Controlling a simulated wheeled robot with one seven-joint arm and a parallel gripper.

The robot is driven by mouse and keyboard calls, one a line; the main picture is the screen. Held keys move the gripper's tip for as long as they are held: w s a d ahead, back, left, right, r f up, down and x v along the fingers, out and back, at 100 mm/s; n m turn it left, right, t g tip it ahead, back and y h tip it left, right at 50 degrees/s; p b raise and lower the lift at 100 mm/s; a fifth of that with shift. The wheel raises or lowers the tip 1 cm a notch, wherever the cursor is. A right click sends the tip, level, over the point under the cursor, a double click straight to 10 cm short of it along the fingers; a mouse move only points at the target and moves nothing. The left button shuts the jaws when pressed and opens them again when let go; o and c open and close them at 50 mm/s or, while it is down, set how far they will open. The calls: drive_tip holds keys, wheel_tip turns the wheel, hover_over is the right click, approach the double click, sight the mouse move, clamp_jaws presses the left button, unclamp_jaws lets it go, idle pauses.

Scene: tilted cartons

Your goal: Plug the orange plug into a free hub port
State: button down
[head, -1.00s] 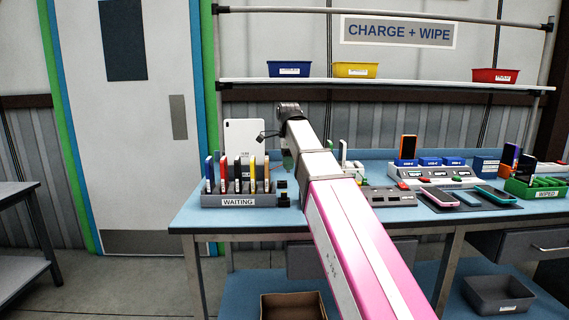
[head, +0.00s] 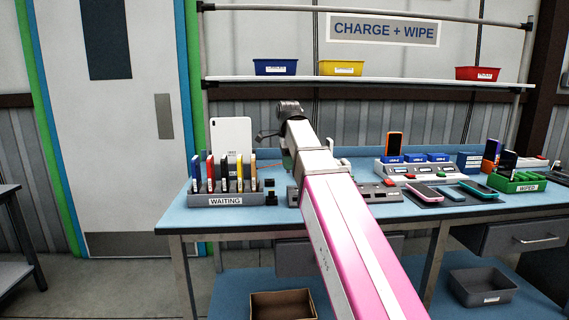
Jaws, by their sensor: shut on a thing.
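My gripper (head: 287,160) shows only in part beside my white and pink arm, above the blue bench. A thin orange cable (head: 268,166) runs from behind the waiting rack to my gripper. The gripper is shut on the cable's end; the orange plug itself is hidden. A grey box with a red button (head: 378,191), which looks like the hub, shows right of my arm. A grey block (head: 293,196) shows left of the arm. I cannot tell whether they are one piece. Ports are too small or hidden to tell which are free.
The waiting rack (head: 226,200) with several upright phones stands at the left, with a white tablet (head: 231,137) behind it. Small black blocks (head: 270,190) lie beside it. At the right are a charging station (head: 420,171), phones on a mat and a green wiped rack (head: 518,184).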

drive_tip(key=shift+s+d, duration=0.45)
drive_tip(key=shift+d, duration=0.3)
drive_tip(key=shift+s+d, duration=0.4)
drive_tip(key=shift+d, duration=0.3)
drive_tip(key=shift+f, duration=0.1)
drive_tip(key=shift+f, duration=2.4)
drive_tip(key=shift+f, duration=0.7)
idle(0.4)
drive_tip(key=c, duration=0.6)
unclamp_jaws()
drive_tip(key=shift+r, duration=0.2)
drive_tip(key=shift+r, duration=3.35)
